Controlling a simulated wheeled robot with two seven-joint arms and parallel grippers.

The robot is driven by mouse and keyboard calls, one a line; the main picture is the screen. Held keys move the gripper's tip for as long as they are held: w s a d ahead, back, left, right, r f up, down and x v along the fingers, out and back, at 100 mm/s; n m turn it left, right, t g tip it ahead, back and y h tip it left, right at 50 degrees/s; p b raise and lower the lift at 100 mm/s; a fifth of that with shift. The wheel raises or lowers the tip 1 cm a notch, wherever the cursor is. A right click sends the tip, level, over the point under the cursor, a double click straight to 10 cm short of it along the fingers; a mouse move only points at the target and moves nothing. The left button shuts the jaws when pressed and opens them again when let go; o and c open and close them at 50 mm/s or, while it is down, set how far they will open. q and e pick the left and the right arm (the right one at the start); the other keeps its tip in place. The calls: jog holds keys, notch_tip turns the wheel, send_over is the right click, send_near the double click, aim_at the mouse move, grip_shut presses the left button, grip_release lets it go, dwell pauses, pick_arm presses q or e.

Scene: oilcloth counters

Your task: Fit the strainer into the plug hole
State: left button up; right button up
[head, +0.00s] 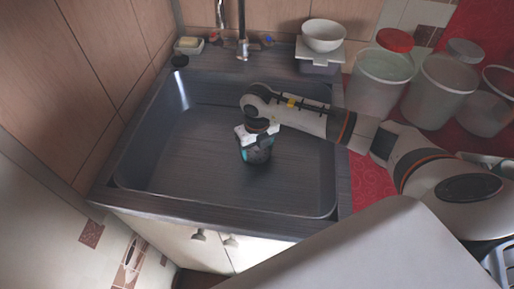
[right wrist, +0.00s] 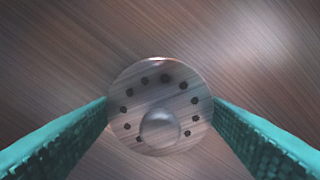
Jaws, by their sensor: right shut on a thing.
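The strainer (right wrist: 158,85) is a round, shiny metal disc with a ring of dark holes and a domed knob. In the right wrist view it lies between the two teal finger pads, which meet its edges on both sides. My right gripper (head: 258,160) points down over the middle of the sink (head: 190,160), shut on the strainer; it also shows in the right wrist view (right wrist: 160,102). In the head view the strainer is hidden by the gripper. I cannot make out the plug hole in either view. My left gripper is not in view.
A tap (head: 243,45) stands behind the sink. A soap dish (head: 188,46) and a small dark round thing (head: 180,61) are at the back left. A white bowl (head: 323,36) stands at the back right, near several jars (head: 378,80). The basin around my gripper is clear.

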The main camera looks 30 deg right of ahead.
jog(key=shift+f+b, duration=0.3)
dwell(0.4)
jog(key=shift+s+f, duration=0.3)
jog(key=shift+f, duration=0.1)
dwell(0.6)
jog(key=o, duration=1)
jog(key=shift+a, duration=0.15)
jog(key=shift+d, duration=0.2)
jog(key=shift+w+d+r+p, duration=0.15)
jog(key=shift+r+p, duration=0.15)
jog(key=shift+r, duration=0.15)
jog(key=shift+w+d+r+p, duration=0.15)
jog(key=shift+r+p, duration=0.15)
jog(key=shift+r, duration=0.15)
jog(key=shift+s+a+r+p, duration=0.1)
jog(key=shift+a+r+p, duration=0.15)
jog(key=shift+r+p, duration=0.55)
jog(key=shift+a+r+p, duration=0.1)
jog(key=shift+r+p, duration=1.25)
jog(key=shift+r, duration=1.05)
